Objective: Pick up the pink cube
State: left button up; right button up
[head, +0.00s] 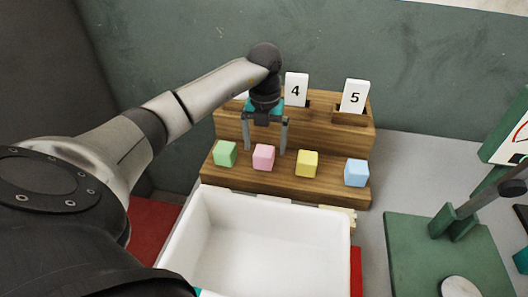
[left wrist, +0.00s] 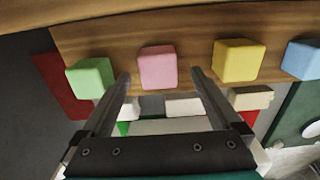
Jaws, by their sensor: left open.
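The pink cube (head: 263,157) sits on the lower step of a wooden stand (head: 332,193), between a green cube (head: 225,153) and a yellow cube (head: 307,163). My left gripper (head: 266,147) is open, pointing down just above and around the pink cube. In the left wrist view the pink cube (left wrist: 158,67) shows between and beyond the two fingertips (left wrist: 161,74), with the green cube (left wrist: 91,76) outside the left finger and the yellow cube (left wrist: 237,60) outside the right. I cannot tell whether a finger touches the cube. My right gripper is not in view.
A blue cube (head: 357,172) sits at the right end of the step. Number cards 4 (head: 296,90) and 5 (head: 354,97) stand on the upper step. An empty white bin (head: 338,253) stands in front. A green press base (head: 415,265) is at the right.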

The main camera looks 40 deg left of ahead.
aim_at(264, 151)
pick_arm(q)
notch_tip(264, 151, down, 3)
jog(key=shift+a+f, duration=0.1)
jog(key=shift+a, duration=0.05)
jog(key=c, duration=1.4)
jog(key=shift+r, duration=0.2)
jog(key=shift+c, duration=0.2)
